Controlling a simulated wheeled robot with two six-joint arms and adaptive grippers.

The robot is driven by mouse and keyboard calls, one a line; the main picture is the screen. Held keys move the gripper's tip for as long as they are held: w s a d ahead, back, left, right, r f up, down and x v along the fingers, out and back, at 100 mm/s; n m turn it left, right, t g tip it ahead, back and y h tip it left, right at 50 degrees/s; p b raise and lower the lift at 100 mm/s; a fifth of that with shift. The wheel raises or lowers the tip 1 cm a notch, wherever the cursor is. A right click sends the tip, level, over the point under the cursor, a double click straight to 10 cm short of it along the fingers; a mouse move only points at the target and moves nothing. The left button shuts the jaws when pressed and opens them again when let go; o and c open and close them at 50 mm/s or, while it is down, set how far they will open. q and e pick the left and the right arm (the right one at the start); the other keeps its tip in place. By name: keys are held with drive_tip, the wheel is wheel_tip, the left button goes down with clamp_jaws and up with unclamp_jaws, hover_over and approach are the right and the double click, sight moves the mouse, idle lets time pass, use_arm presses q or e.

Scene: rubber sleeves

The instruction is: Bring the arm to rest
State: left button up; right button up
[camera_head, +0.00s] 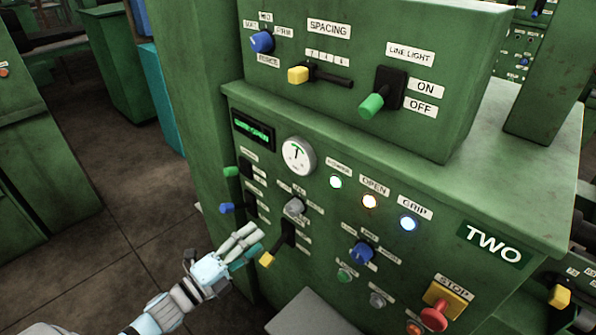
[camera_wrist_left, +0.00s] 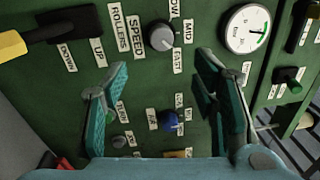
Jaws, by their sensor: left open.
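My left gripper (camera_head: 250,243) is open and empty in front of the green machine panel (camera_head: 400,255). In the left wrist view its two teal-padded fingers (camera_wrist_left: 163,72) stand wide apart with nothing between them. A black lever with a yellow tip (camera_head: 267,259) is just right of the fingertips in the head view. In the left wrist view this lever (camera_wrist_left: 14,44), by UP and DOWN labels, is left of the fingers and apart from them. The grey SPEED knob (camera_wrist_left: 160,36) shows beyond the fingertips. My right gripper is not in view.
A round gauge (camera_head: 298,156), lit lamps (camera_head: 370,201), a blue knob (camera_head: 361,252) and a red STOP button (camera_head: 434,318) are on the panel. Green and blue stubs (camera_head: 227,208) stick out at its left edge. Open floor (camera_head: 130,225) lies left of the machine.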

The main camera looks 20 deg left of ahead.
use_arm(q)
drive_tip(key=s+a+f+n+g+y, duration=0.25)
drive_tip(key=a+f+n, duration=0.25)
drive_tip(key=f, duration=0.3)
drive_tip(key=s+a+f+n+g+y, duration=0.1)
drive_tip(key=a+f+n+g+y, duration=0.1)
drive_tip(key=a+f+n+y, duration=0.45)
drive_tip(key=s+f+n+g, duration=0.55)
drive_tip(key=s+f, duration=0.55)
drive_tip(key=f, duration=0.6)
drive_tip(key=s+d+f+n+g, duration=0.2)
drive_tip(key=s+f, duration=0.3)
drive_tip(key=s, duration=0.2)
drive_tip(key=s+d+f+n+g, duration=0.3)
drive_tip(key=s+f, duration=0.1)
drive_tip(key=s, duration=0.4)
drive_tip(key=s+d+f+n+g+h, duration=0.1)
drive_tip(key=s+d+f, duration=0.2)
drive_tip(key=s+d, duration=0.3)
drive_tip(key=d, duration=0.3)
drive_tip(key=shift+s+d+g+h, duration=0.15)
drive_tip(key=shift+s+g+h, duration=0.15)
drive_tip(key=shift+h, duration=0.1)
